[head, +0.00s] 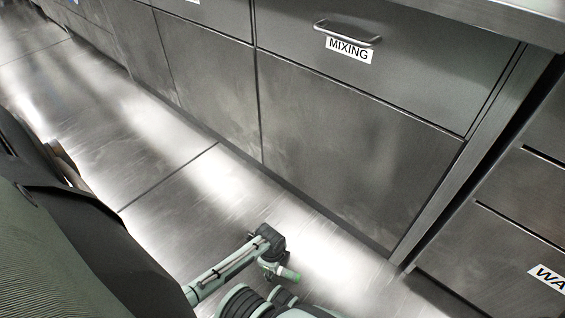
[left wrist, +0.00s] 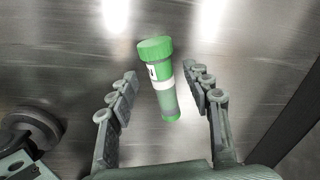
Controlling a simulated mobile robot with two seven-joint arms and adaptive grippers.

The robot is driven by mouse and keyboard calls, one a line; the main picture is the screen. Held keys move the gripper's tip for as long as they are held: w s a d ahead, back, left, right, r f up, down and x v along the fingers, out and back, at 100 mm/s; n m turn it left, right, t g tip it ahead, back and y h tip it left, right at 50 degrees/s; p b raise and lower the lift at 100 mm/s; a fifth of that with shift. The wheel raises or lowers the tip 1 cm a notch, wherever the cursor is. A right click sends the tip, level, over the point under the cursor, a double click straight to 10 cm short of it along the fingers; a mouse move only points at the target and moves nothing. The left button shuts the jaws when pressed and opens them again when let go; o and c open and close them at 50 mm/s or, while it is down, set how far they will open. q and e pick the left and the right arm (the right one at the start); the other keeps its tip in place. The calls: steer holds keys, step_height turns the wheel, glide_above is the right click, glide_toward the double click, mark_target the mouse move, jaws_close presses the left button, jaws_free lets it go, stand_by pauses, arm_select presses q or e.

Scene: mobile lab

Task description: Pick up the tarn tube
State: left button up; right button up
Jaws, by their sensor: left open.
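The tarn tube (left wrist: 162,92) has a green cap, a translucent green body and a white label with partly readable print. In the left wrist view it appears between the two spread fingers of my left gripper (left wrist: 159,75), with a visible gap to each finger. The gripper is open and holds nothing. I cannot tell whether the tube lies on the floor or how far beyond the fingertips it is. In the head view a small green piece (head: 289,273), probably the tube, shows at the bottom centre beside mint-green parts of mine. My right gripper is not in view.
The shiny metal floor (head: 185,195) is clear to the left of the cabinets. Steel cabinets, with a drawer labelled MIXING (head: 349,49), line the far side. Another drawer unit (head: 520,235) stands at right. A dark edge (left wrist: 295,115) crosses the wrist view's right side.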

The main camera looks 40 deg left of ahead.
arm_select(q)
steer(key=shift+w+f+b, duration=0.1)
steer(key=shift+f+b, duration=0.2)
steer(key=shift+f, duration=0.65)
steer(key=shift+c, duration=0.2)
jaws_close()
steer(key=shift+r, duration=0.1)
